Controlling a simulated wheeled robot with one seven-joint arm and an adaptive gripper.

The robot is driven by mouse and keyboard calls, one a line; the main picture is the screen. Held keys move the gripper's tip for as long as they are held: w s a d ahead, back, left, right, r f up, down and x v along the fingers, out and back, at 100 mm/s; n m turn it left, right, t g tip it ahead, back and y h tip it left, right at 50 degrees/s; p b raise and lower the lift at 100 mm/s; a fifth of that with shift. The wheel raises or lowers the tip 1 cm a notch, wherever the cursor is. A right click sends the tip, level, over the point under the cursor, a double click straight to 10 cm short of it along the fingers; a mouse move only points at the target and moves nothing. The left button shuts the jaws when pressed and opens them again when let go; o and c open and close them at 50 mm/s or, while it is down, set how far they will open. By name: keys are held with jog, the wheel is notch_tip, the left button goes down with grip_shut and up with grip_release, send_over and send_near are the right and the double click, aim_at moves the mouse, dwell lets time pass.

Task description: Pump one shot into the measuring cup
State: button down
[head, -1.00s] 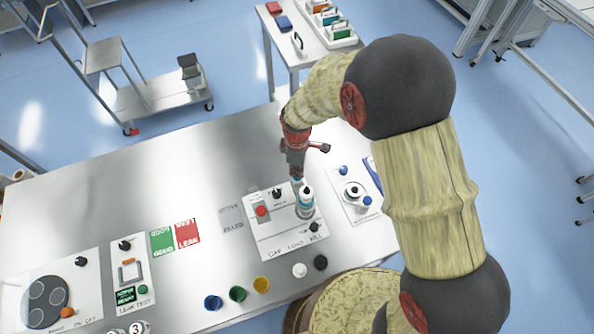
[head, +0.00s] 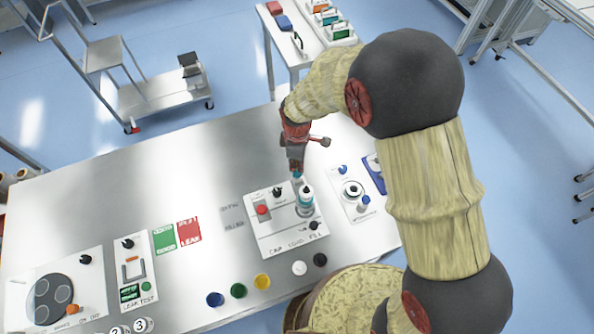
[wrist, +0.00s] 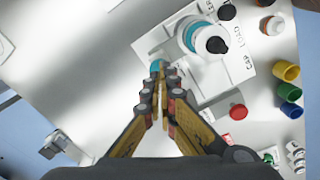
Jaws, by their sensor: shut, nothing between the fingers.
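My gripper (head: 296,170) is shut and empty, pointing down above the panel marked CAP LOAD FILL (head: 262,238). In the wrist view its fingertips (wrist: 159,82) meet. A small teal piece (wrist: 157,66) shows just past the tips; I cannot tell whether they touch it. A clear and blue bottle-like vessel with a dark top (head: 306,203) stands on the panel, just right of and below the gripper in the head view. It also shows in the wrist view (wrist: 196,38), ahead and right of the fingertips. I cannot clearly identify a measuring cup or a pump.
The panel has a red button (head: 262,210) and dark knobs. Blue (head: 215,299), green (head: 238,290), yellow (head: 262,281), white and black caps line the front edge. A white unit (head: 351,192) stands right. The bench's left middle is clear.

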jog(key=shift+r, duration=0.15)
notch_tip(320, 180, up, 6)
jog(key=p, duration=0.3)
jog(key=shift+p, duration=0.4)
dwell(0.5)
jog(key=s+d+r+m+t+b, duration=0.2)
jog(key=s+d+r+m+b, duration=0.5)
jog(key=d, duration=0.4)
jog(key=s+d+r+m+t+b, duration=0.3)
jog(key=s+d+r+m+b, duration=0.4)
jog(key=s+d+m, duration=0.3)
jog(key=shift+s+d+r+t+b, duration=0.25)
jog(key=shift+s+d+b, duration=0.3)
jog(key=shift+d+b, duration=0.45)
